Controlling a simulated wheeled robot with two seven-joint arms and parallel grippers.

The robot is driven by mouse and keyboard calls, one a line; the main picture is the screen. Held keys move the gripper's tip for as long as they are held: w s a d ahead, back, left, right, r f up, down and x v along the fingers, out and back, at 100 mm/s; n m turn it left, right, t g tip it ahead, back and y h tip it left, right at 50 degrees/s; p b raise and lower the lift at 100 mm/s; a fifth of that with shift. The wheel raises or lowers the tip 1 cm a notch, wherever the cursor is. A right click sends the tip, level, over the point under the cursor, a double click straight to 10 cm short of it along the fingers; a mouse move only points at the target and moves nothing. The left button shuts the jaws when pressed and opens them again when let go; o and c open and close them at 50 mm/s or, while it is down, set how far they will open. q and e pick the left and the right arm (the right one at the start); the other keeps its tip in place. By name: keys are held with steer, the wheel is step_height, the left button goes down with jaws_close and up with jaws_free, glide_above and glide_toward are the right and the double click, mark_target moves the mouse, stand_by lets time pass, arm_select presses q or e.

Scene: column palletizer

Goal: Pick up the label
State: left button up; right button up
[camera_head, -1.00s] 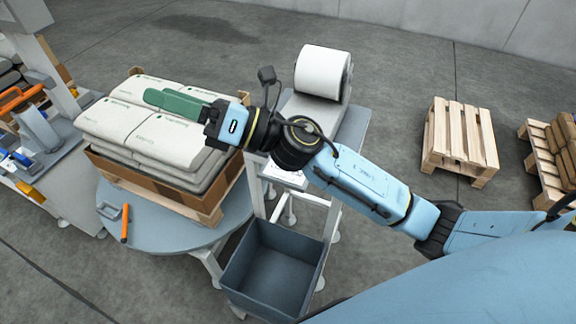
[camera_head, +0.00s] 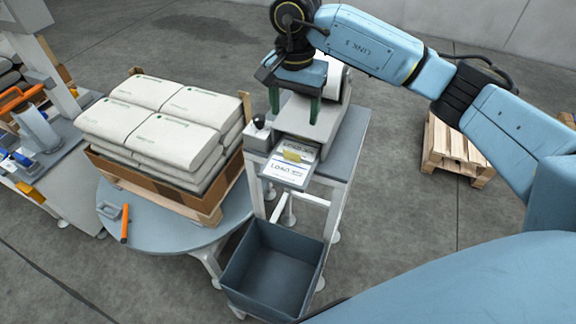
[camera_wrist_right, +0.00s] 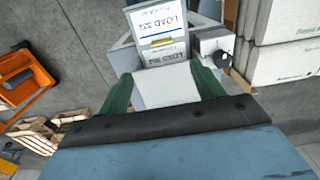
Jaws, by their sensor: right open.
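The label (camera_head: 287,170) is a white sheet printed "LOAD" at the front of the label printer (camera_head: 302,122) on a tall stand. In the right wrist view the label (camera_wrist_right: 160,22) shows at the top, beyond the fingertips. A small yellow piece lies across it. My right gripper (camera_head: 294,112) is above the printer, fingers pointing down and spread apart, with nothing held. In the right wrist view its green fingers (camera_wrist_right: 160,85) stand either side of the white printer top. My left gripper is not in view.
Stacked white bags (camera_head: 160,115) sit in a carton on a pallet on the round turntable (camera_head: 160,232), left of the printer. An open grey bin (camera_head: 270,270) stands below the printer. An orange-handled tool (camera_head: 125,225) lies on the turntable. A wooden pallet (camera_head: 440,150) is at right.

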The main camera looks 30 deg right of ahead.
mark_target(287, 166)
step_height(287, 166, down, 13)
steer(key=shift+w+a+r, duration=0.1)
steer(key=shift+w, duration=0.05)
stand_by(0.4)
steer(key=c, duration=1)
